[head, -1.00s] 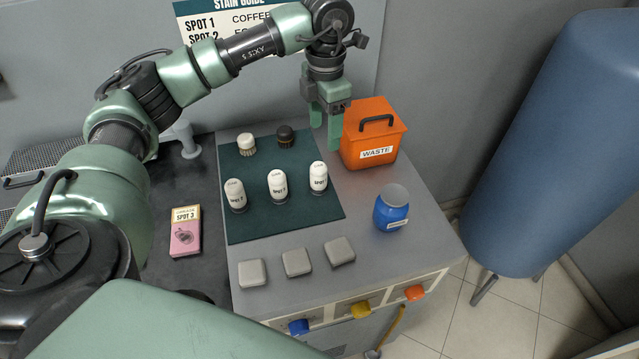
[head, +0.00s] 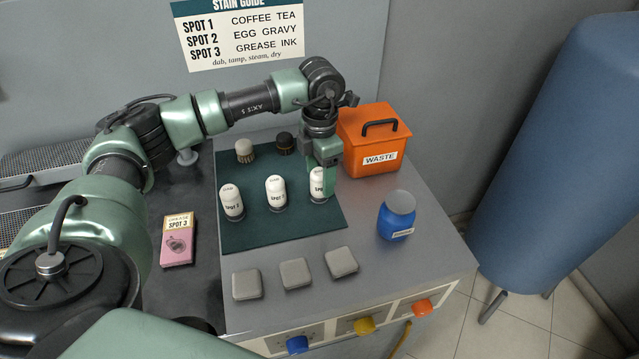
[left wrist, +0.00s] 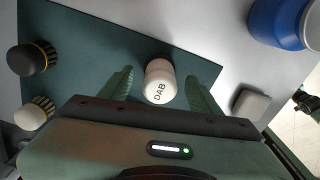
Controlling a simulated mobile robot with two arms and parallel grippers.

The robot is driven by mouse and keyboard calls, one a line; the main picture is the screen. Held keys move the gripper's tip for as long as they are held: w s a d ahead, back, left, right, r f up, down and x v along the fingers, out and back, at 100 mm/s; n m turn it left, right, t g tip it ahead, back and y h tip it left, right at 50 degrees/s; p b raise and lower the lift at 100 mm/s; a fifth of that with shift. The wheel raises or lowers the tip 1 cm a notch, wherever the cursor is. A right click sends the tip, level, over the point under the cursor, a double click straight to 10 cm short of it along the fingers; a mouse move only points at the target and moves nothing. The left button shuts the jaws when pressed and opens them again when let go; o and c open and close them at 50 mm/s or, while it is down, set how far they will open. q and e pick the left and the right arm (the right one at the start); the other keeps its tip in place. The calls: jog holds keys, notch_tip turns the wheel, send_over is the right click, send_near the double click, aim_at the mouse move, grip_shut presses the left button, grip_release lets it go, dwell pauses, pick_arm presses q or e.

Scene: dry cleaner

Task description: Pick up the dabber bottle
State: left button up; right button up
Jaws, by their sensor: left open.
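Three white dabber bottles stand upright in a row on the dark green mat (head: 240,236): a left one (head: 231,201), a middle one (head: 276,192) and a right one (head: 317,184). The right bottle is partly hidden behind my left gripper (head: 323,180) in the head view. In the left wrist view, my left gripper (left wrist: 160,88) is open, with one green finger on each side of a white bottle (left wrist: 160,80) whose cap reads DAB. I see gaps between the fingers and the bottle. My right gripper is not in view.
Two brushes, light (head: 245,151) and dark (head: 285,143), stand at the mat's back. The orange waste bin (head: 374,145) and blue jar (head: 396,217) stand to the right. Grey pads (head: 295,273) lie in front. A pink SPOT 3 card (head: 177,246) lies left.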

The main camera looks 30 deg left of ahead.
pick_arm(q)
jog(key=shift+f, duration=1.1)
grip_shut()
